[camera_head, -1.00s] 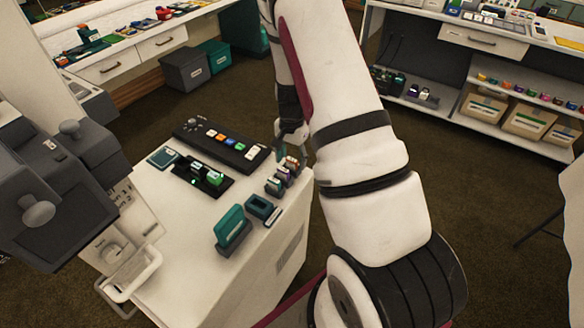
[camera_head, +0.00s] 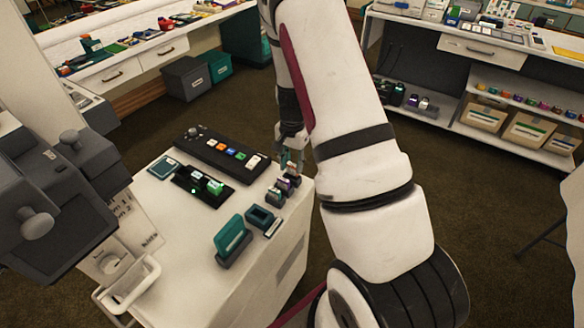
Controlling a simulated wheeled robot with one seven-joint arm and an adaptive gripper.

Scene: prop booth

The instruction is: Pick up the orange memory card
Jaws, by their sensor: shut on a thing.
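My gripper (camera_head: 291,164) is at the far right corner of the white cabinet top, above the back end of a short row of small dark card holders (camera_head: 276,196). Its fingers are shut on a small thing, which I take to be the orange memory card. The fingers and the small scale hide most of it, and its colour is hard to make out now. Purple and pale pieces show in the row just below the fingertips. I cannot tell whether the held card is clear of its holder.
The white cabinet top (camera_head: 190,245) also holds a black button panel (camera_head: 222,152), a black tray with green-lit pieces (camera_head: 203,187), a teal flat piece (camera_head: 164,167), a teal upright block (camera_head: 231,240) and a dark teal open box (camera_head: 260,219). Grey machinery (camera_head: 50,190) stands at left.

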